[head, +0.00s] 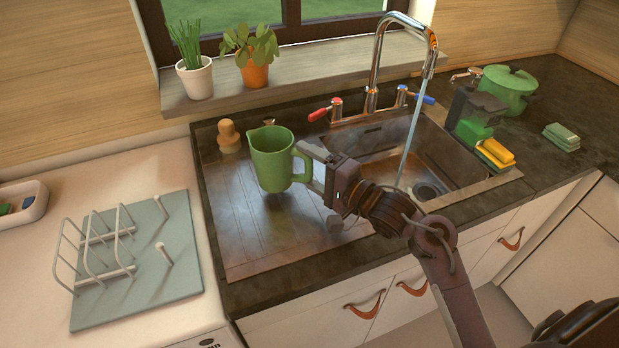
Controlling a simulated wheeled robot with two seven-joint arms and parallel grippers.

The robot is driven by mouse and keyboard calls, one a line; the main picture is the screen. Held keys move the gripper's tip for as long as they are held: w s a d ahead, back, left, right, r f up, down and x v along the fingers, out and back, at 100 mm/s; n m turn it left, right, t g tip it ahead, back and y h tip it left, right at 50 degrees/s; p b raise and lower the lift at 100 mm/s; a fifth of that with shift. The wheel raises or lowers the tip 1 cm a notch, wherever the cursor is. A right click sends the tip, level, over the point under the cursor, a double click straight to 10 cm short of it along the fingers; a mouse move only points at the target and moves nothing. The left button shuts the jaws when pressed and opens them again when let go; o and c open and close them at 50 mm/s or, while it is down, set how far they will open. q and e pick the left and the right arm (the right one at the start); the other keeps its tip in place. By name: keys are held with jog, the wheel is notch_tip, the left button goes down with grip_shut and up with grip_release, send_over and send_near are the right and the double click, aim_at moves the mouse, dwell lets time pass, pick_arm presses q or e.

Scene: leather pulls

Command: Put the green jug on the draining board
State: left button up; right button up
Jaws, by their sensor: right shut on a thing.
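The green jug (270,165) is upright over the metal draining board (240,228), left of the sink. My right gripper (308,168) is shut on the jug's handle, on the jug's right side. A dark patch lies on the board just below the jug. I cannot tell whether its base touches the board or hangs slightly above it. The front of the board is bare. My left gripper is not in view.
A wooden-topped brush (229,136) stands behind the jug. Water runs from the tap (376,62) into the sink (440,160). A dish rack (95,250) stands on a pale mat at left. A green pot (508,88) and sponges (495,153) are at right.

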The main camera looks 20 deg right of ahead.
aim_at(310, 181)
jog(key=shift+f, duration=1.6)
jog(key=shift+f, duration=0.1)
jog(key=o, duration=1.3)
jog(key=shift+f, duration=0.1)
jog(key=b+v, duration=0.1)
jog(key=v, duration=1.1)
